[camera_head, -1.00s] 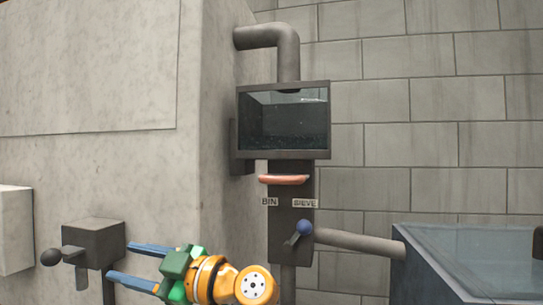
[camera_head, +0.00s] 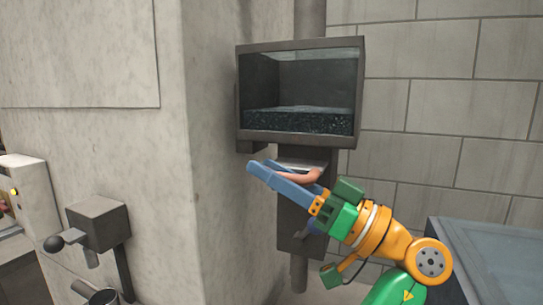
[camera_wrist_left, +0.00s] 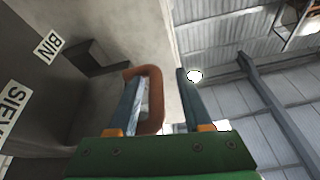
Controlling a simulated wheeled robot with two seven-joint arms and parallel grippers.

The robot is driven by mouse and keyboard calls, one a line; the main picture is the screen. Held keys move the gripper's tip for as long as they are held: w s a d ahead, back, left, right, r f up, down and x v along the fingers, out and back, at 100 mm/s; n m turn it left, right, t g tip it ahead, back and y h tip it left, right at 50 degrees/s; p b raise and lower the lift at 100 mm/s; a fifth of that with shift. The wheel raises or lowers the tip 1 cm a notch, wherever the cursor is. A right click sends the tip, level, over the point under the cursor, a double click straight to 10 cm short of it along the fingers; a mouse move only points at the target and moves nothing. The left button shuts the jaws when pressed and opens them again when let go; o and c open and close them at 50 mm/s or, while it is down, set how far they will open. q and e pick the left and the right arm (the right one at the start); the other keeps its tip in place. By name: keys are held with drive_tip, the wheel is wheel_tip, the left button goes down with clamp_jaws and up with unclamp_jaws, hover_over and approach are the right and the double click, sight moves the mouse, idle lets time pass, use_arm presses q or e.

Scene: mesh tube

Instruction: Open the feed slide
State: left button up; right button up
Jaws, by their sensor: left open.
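The feed slide's salmon-orange loop handle (camera_head: 306,176) sits just under the glass-fronted bin box (camera_head: 300,138). My left gripper (camera_head: 262,166) is open at this handle, its blue fingers reaching up and left across it. In the left wrist view the handle (camera_wrist_left: 155,100) stands as a rounded loop. Its outer bar lies between the two fingers, and the left finger overlaps the loop's opening. Whether a finger touches the bar I cannot tell. The fingers hide part of the handle in the head view. My right gripper is not in view.
A dark post under the box carries BIN (camera_wrist_left: 48,47) and SIEVE (camera_wrist_left: 14,105) labels. A glass-topped tank (camera_head: 490,240) stands at lower right. Dark grains lie in the box.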

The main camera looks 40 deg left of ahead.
use_arm(q)
drive_tip(key=shift+x, duration=1.1)
drive_tip(key=shift+w+d+f, duration=0.1)
drive_tip(key=shift+w+d, duration=0.1)
drive_tip(key=shift+w, duration=0.1)
drive_tip(key=shift+c, duration=0.6)
drive_tip(key=shift+s, duration=0.1)
clamp_jaws()
